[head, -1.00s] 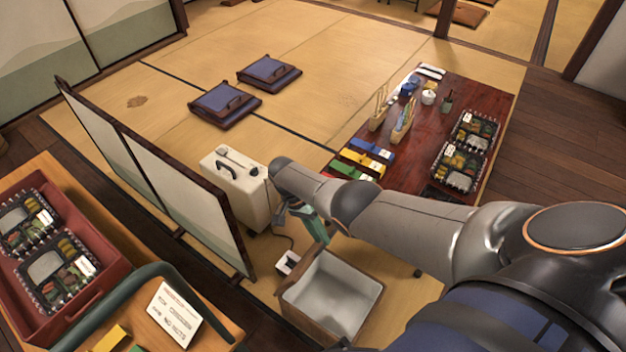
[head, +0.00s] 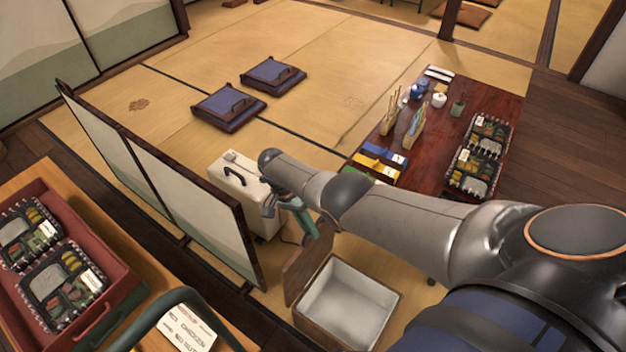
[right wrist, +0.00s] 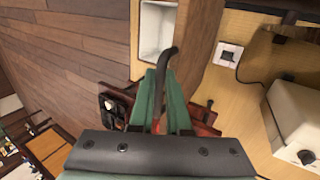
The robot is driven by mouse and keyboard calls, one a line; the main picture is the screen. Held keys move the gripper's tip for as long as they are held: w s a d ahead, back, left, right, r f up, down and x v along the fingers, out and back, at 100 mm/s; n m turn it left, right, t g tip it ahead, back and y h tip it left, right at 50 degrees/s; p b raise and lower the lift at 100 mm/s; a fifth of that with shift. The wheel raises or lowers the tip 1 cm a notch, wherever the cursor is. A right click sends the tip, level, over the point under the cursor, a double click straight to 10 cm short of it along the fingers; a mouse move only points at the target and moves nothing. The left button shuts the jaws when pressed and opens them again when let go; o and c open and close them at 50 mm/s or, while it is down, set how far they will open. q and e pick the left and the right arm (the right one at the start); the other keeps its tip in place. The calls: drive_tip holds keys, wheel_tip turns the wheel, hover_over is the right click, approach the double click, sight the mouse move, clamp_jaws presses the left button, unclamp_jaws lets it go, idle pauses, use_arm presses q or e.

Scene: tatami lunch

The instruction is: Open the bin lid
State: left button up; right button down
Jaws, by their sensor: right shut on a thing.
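The bin (head: 372,325) is an open wooden box with a pale inside, standing on the mat in front of me. Its brown lid (head: 306,272) stands raised along the bin's left far edge, tilted away from the opening. In the right wrist view the bin's pale inside (right wrist: 157,30) shows beside the lid's brown panel (right wrist: 203,35). My right gripper (head: 308,232) is above the lid. Its green fingers (right wrist: 166,88) are shut on a dark curved handle (right wrist: 168,58). Where the handle joins the lid is hard to see.
A cream case (head: 237,190) stands behind the bin, beside a folding screen (head: 190,190). A low dark table (head: 440,135) with lunch boxes is at the right. A red tray (head: 115,265) is at the left. A small floor socket (right wrist: 228,55) lies near the lid.

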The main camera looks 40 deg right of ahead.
drive_tip(key=shift+s+a+f, duration=0.1)
drive_tip(key=shift+a+f, duration=0.05)
drive_tip(key=shift+f, duration=0.15)
drive_tip(key=c, duration=1.2)
unclamp_jaws()
drive_tip(key=o, duration=0.3)
drive_tip(key=shift+d+r, duration=0.15)
drive_tip(key=shift+d, duration=0.05)
